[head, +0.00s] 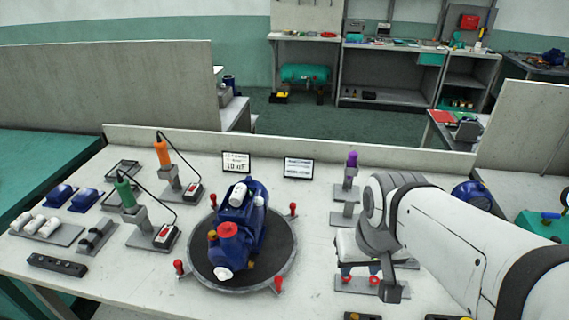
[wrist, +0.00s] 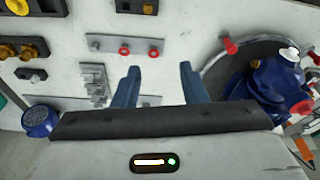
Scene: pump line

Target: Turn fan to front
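A blue pump and motor unit (head: 240,220) with a red cap and white fittings sits on a round dark turntable (head: 275,262). Red handles (head: 293,208) stand around the turntable's rim. The wrist view shows the unit at the right (wrist: 275,85) with part of the turntable (wrist: 222,72). I cannot make out which end of the unit carries the fan. My gripper (wrist: 160,72) is open, its two blue fingers apart with nothing between them. In the head view it is right of the turntable, mostly hidden by my arm, over a plate with red rings (head: 358,286).
Two tool stands with an orange (head: 162,152) and a green tool (head: 124,192) are left of the turntable. Two small signs (head: 236,162) stand behind it. A purple-topped stand (head: 351,160) is behind right. A blue round ribbed part (head: 473,195) lies beyond my arm.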

